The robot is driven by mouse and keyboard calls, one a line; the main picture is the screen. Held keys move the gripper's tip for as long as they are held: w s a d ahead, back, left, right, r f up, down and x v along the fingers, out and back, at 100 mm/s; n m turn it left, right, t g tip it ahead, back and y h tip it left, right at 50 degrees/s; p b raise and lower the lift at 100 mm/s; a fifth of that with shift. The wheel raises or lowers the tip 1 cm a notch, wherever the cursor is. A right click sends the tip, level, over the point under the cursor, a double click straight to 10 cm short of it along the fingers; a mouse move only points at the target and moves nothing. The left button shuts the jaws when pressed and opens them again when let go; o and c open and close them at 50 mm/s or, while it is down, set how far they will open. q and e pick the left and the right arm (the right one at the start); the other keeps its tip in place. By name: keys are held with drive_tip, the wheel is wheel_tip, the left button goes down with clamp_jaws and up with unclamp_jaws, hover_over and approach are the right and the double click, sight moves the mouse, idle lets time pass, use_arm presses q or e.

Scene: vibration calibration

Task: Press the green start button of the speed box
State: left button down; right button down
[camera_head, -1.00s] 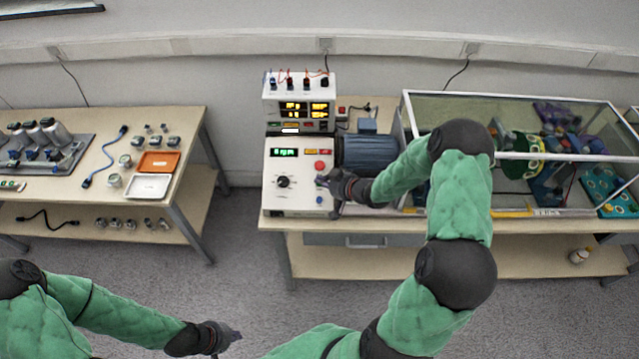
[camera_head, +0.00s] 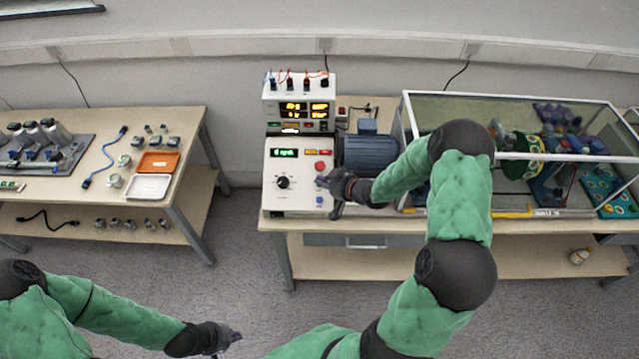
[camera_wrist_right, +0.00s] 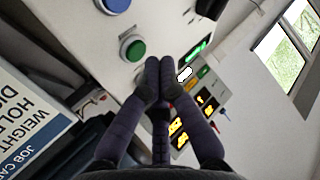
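The speed box (camera_head: 297,200) is a white box with a green-lit display, a black knob (camera_head: 283,182), a red button (camera_head: 320,166) and a blue button (camera_head: 319,201). The green start button (camera_wrist_right: 135,49) shows uncovered in the right wrist view, with the blue button (camera_wrist_right: 115,5) above it. My right gripper (camera_wrist_right: 159,66) is shut and empty, its fingertips together just right of the green button in that view; I cannot tell whether they touch the panel. In the head view my right gripper (camera_head: 322,181) hides the green button. My left gripper (camera_head: 238,338) hangs low over the floor.
A meter unit (camera_head: 299,108) with cables stands behind the speed box. A motor (camera_head: 369,152) and a clear-covered rig (camera_head: 520,110) stand to the right. A printed sign (camera_wrist_right: 35,125) shows in the wrist view. A second table (camera_head: 100,180) holds trays and small parts.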

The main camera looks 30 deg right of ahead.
drive_tip(key=shift+f, duration=0.1)
drive_tip(key=shift+w+d+f, duration=0.1)
drive_tip(key=shift+w+f, duration=0.05)
drive_tip(key=shift+f, duration=0.15)
drive_tip(key=shift+w+f+b, duration=0.15)
drive_tip(key=shift+f+b, duration=0.15)
drive_tip(key=shift+b, duration=0.15)
idle(0.6)
drive_tip(key=shift+r, duration=0.15)
idle(0.3)
drive_tip(key=shift+s+r+p, duration=0.3)
drive_tip(key=shift+r+p, duration=0.25)
drive_tip(key=shift+p, duration=0.1)
drive_tip(key=r+p, duration=0.1)
drive_tip(key=s+a+r+p, duration=0.1)
drive_tip(key=r, duration=0.1)
drive_tip(key=s+r+p, duration=0.1)
drive_tip(key=shift+a+r+p, duration=0.2)
drive_tip(key=shift+r+p, duration=0.05)
drive_tip(key=shift+p, duration=0.1)
drive_tip(key=shift+w, duration=0.1)
idle(0.7)
